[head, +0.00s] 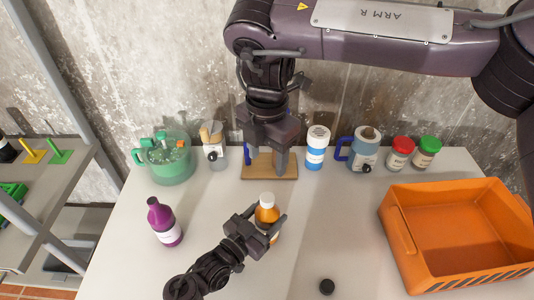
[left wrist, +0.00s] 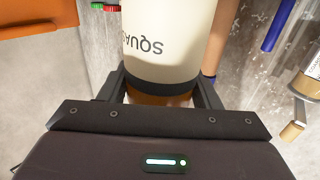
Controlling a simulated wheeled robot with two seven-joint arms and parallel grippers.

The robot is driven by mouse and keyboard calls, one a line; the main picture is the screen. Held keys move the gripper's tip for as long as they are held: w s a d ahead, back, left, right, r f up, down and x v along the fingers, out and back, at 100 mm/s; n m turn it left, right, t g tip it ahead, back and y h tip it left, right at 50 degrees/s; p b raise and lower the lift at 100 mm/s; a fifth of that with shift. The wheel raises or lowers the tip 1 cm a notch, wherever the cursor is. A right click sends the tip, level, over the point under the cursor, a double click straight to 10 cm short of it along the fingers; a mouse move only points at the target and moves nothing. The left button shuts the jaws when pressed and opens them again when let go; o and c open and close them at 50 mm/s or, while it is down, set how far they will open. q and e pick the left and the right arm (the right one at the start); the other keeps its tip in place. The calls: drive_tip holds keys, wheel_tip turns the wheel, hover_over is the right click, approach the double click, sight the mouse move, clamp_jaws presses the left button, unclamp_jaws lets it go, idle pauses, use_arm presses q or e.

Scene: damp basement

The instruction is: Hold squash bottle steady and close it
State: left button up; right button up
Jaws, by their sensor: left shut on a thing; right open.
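The squash bottle (head: 267,211), amber with a pale top, stands upright on the table near its middle. My left gripper (head: 263,230) is shut around its body from the front left. In the left wrist view the bottle's pale label (left wrist: 172,40) reads "SQUAS", upside down, between the fingers (left wrist: 162,92). A small black round cap (head: 326,286) lies on the table at the front, to the right of the bottle. My right gripper (head: 268,160) is open and empty, pointing down behind the bottle, above a wooden board (head: 270,178).
An orange crate (head: 402,235) fills the table's right side. A purple bottle (head: 165,222) stands at left. A green jug (head: 168,160), a blue-white bottle (head: 317,148), a blue-handled jug (head: 364,150) and red- and green-lidded jars (head: 399,153) line the back. The front middle is mostly clear.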

use_arm(q)
drive_tip(key=o, duration=1.3)
drive_tip(key=shift+c, duration=0.2)
